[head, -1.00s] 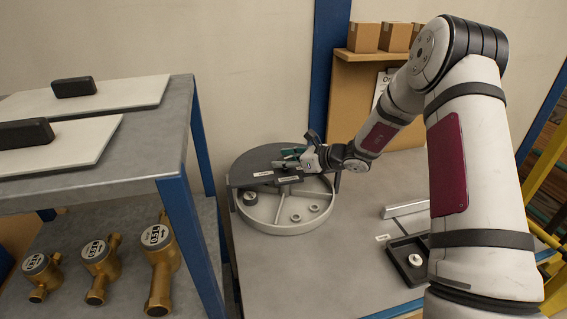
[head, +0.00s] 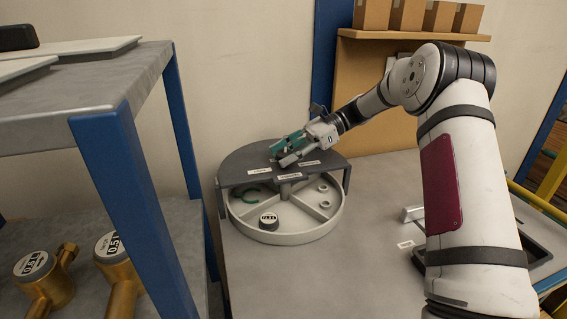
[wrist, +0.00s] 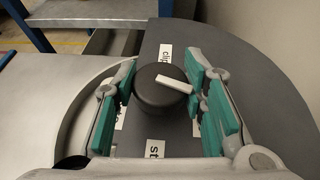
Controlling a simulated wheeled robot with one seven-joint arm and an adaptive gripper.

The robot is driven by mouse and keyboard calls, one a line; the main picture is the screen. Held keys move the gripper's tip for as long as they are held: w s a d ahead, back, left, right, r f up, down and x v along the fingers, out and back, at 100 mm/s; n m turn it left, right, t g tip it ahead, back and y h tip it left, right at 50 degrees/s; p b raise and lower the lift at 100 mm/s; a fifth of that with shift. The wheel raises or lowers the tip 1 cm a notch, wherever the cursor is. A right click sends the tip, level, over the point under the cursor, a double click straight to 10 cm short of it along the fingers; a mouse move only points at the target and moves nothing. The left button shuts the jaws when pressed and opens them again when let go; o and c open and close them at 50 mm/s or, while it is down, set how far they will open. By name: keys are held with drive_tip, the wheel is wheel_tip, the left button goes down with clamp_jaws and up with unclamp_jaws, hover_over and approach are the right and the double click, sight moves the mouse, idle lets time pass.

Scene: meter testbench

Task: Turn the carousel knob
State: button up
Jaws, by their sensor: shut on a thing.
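The carousel knob (wrist: 158,95) is a dark round knob with a white pointer bar, on top of the grey carousel cover (head: 240,168). My gripper (head: 285,154) is shut on the knob. In the wrist view its green-padded fingers (wrist: 163,100) are on either side of it. In the head view the fingers hide the knob. The round light-grey carousel tray (head: 290,238) shows below the cover's front edge.
A blue-legged rack (head: 130,195) with brass meters (head: 45,280) stands close at left. Cardboard boxes (head: 405,15) sit on a shelf behind. A black tray (head: 535,250) is at right, partly behind my arm. The bench (head: 370,225) in front of the carousel is clear.

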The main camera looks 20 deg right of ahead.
sight(285, 153)
drive_tip(key=shift+n+g+h+b, duration=0.4)
drive_tip(key=shift+n+g+b, duration=1.2)
drive_tip(key=shift+g, duration=0.5)
drive_tip(key=o, duration=1.1)
drive_tip(key=shift+a, duration=0.1)
drive_tip(key=shift+r, duration=0.1)
wheel_tip(285, 153, up, 9)
drive_tip(key=shift+r, duration=0.4)
